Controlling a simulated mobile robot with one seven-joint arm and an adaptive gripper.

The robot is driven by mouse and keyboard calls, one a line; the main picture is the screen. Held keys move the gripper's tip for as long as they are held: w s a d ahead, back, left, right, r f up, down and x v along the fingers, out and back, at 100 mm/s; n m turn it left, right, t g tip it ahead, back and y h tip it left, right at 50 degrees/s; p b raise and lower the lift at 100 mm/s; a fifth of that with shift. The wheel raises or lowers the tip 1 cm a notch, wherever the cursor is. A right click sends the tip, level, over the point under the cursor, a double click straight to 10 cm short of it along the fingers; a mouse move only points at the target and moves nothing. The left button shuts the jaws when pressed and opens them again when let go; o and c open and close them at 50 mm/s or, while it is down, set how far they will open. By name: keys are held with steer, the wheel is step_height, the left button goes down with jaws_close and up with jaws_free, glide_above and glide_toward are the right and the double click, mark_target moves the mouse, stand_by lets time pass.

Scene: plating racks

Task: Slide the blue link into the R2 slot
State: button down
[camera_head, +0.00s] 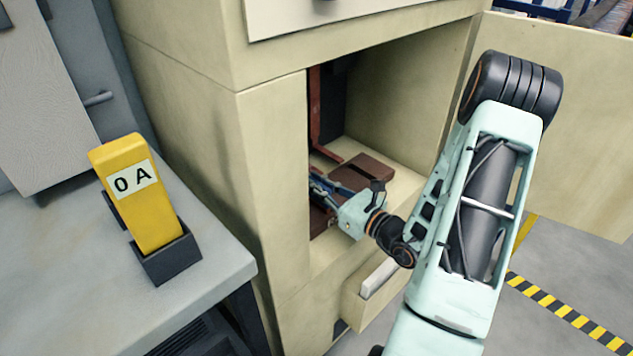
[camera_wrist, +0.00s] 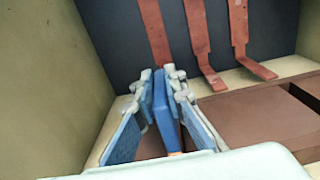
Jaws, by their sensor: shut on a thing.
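My gripper (camera_head: 328,190) reaches into the open cabinet, low and near its left wall. In the wrist view its fingers (camera_wrist: 162,82) are close together, shut on the upright blue link (camera_wrist: 167,112). The fingers also carry blue panels, so the link's exact outline is hard to tell. Ahead is a dark back panel (camera_wrist: 110,40) with several red-brown strips (camera_wrist: 197,40) that bend out at the bottom. A brown slotted block (camera_wrist: 250,122) lies on the cabinet floor to the right of the fingers; it also shows in the head view (camera_head: 362,172). No R2 label is legible.
The cabinet's left wall (camera_wrist: 45,80) stands close beside my gripper. The cabinet door (camera_head: 560,130) is open at the right. A yellow block marked "0 A" (camera_head: 140,205) stands in a dark holder on the grey bench (camera_head: 215,262). A drawer (camera_head: 375,290) sticks out below.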

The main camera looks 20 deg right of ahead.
steer(key=c, duration=1.9)
jaws_free()
steer(key=v, duration=1.2)
steer(key=shift+s, duration=0.1)
